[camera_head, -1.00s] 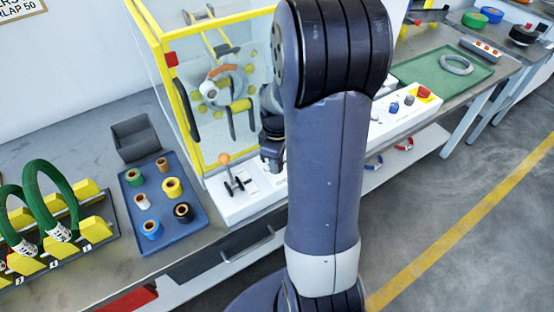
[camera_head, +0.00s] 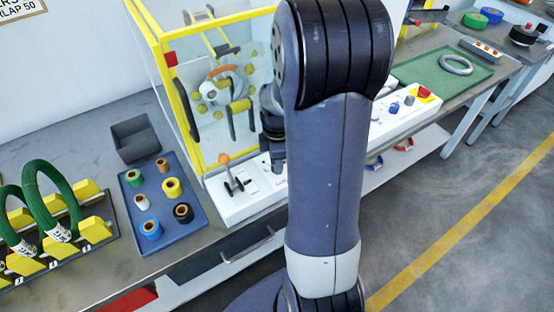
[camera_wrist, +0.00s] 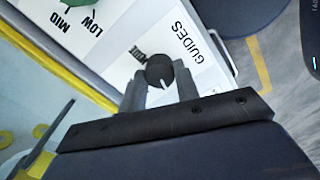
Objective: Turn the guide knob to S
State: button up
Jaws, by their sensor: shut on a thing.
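The guide knob (camera_wrist: 159,68) is a small dark round knob with a white pointer line, on a white panel marked GUIDES, in the wrist view. My gripper (camera_wrist: 161,76) has one finger on each side of the knob and is shut on it. The pointer line shows on the side toward my gripper's body. A short label beside the knob is partly hidden, and I see no S mark. In the head view my gripper (camera_head: 277,163) is down at the white control panel (camera_head: 232,208), and the knob is hidden there.
A lever with an orange ball (camera_head: 224,159) stands just left of my gripper. The yellow-framed machine (camera_head: 190,115) rises behind it. A blue tray (camera_head: 165,239) of tape rolls lies to the left. Another dial with MID and LOW marks (camera_wrist: 82,30) is near the knob.

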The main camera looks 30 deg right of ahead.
jog(key=shift+r, duration=0.1)
jog(key=o, duration=1)
notch_tip(320, 180, up, 11)
jog(key=shift+f, duration=0.15)
notch_tip(320, 180, down, 11)
jog(key=shift+r, duration=0.1)
dwell(0.6)
dwell(0.5)
